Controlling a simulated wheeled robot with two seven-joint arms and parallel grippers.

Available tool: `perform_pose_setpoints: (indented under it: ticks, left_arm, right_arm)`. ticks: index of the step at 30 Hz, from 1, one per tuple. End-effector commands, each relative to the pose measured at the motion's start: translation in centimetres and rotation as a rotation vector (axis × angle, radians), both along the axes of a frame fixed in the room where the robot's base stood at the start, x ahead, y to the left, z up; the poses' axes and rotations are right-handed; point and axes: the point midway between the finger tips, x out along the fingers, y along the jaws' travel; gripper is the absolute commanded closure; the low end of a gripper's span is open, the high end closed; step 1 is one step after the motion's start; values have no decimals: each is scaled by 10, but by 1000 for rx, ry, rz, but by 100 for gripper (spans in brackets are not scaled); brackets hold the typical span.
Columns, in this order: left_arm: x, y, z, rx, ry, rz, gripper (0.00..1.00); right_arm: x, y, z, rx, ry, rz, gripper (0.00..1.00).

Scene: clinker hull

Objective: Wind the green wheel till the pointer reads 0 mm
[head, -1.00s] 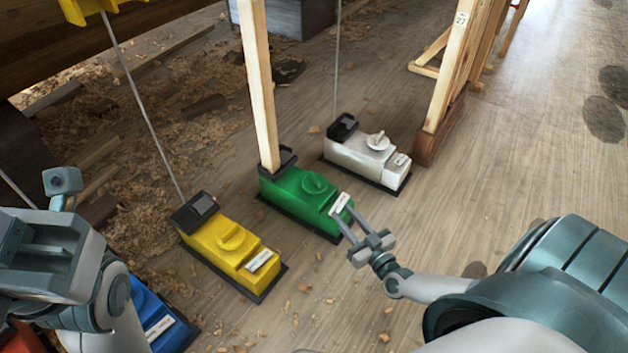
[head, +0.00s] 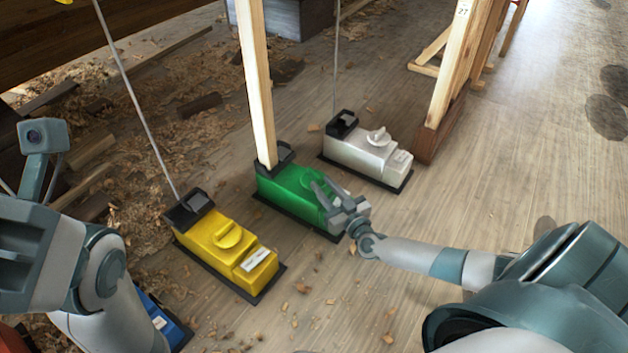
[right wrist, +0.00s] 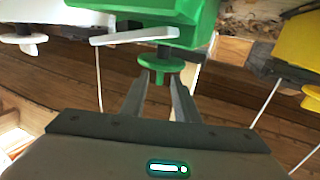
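The green box (head: 282,188) stands on the floor in the middle, on a dark base, with a wooden post at its far end. Its green wheel (head: 308,182) is partly hidden by my right gripper (head: 322,197). In the right wrist view, the green wheel (right wrist: 160,66) lies just ahead of the fingertips of my right gripper (right wrist: 159,86). The fingers are apart, with nothing held between them. Whether they touch the wheel I cannot tell. A pale plate (right wrist: 135,36) sits on the box beside the wheel. No readable pointer shows. My left gripper's fingers are out of view.
A yellow box (head: 222,247) stands left of the green one, a white box (head: 365,156) to its right. A blue box (head: 168,328) is partly behind my left arm. A wooden trestle (head: 450,85) stands at the upper right. Shavings litter the floor; the right side is clear.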

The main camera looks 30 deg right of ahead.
Motion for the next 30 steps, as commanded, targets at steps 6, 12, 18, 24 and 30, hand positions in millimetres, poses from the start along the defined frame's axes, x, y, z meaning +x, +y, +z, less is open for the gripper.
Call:
perform_pose_setpoints:
  ticks: [6, 12, 18, 24, 30]
  left_arm:
    - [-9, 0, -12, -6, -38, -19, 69]
    - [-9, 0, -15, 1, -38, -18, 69]
    - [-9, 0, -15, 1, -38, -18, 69]
    - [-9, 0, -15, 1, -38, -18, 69]
    - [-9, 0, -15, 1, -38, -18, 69]
  right_arm:
    - [37, -2, -3, 0, -3, -1, 72]
    - [55, -2, -2, -1, -1, 0, 72]
    - [60, -2, 0, 0, -1, 0, 72]
    - [59, -3, 0, 0, 0, -1, 72]
    - [59, -3, 0, 0, -1, -1, 100]
